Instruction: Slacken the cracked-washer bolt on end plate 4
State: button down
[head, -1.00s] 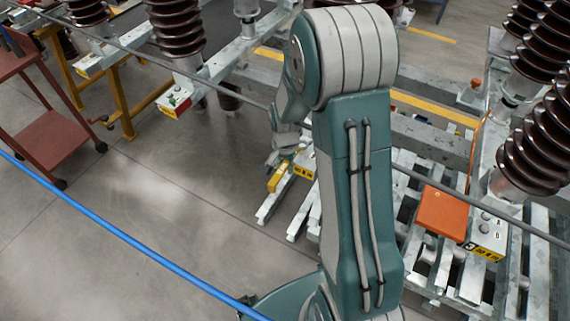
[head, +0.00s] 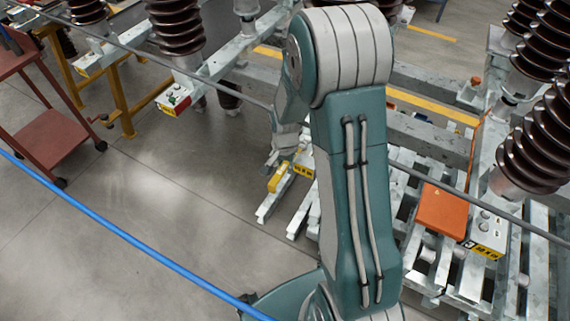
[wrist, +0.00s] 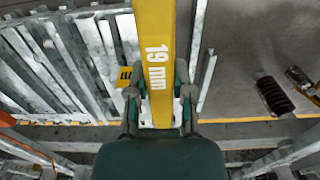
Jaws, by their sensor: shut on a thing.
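My gripper (wrist: 160,92) is shut on a yellow tool (wrist: 157,22) marked "19 mm", which runs up out of the wrist view. The tool's working end is out of that view. In the head view my gripper (head: 284,159) is partly hidden behind my arm, and a short yellow piece of the tool (head: 277,180) shows below it. An end plate (head: 489,235) with bolt heads, letters and a yellow label stands at the right. Another end plate (head: 174,101) with red and green marks is at the upper left. I cannot read which is number 4 or see a cracked washer.
An orange box (head: 442,211) sits beside the right end plate. Brown ribbed insulators (head: 535,150) stand on steel frames. A grey cable and a blue hose (head: 120,237) cross the view. A red trolley (head: 45,140) is at the left.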

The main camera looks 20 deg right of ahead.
jog(key=shift+f, duration=0.6)
dwell(0.3)
jog(key=s+d+n, duration=0.4)
jog(key=d+n, duration=0.6)
jog(key=n, duration=0.2)
dwell(0.6)
notch_tip(320, 180, up, 7)
dwell(0.9)
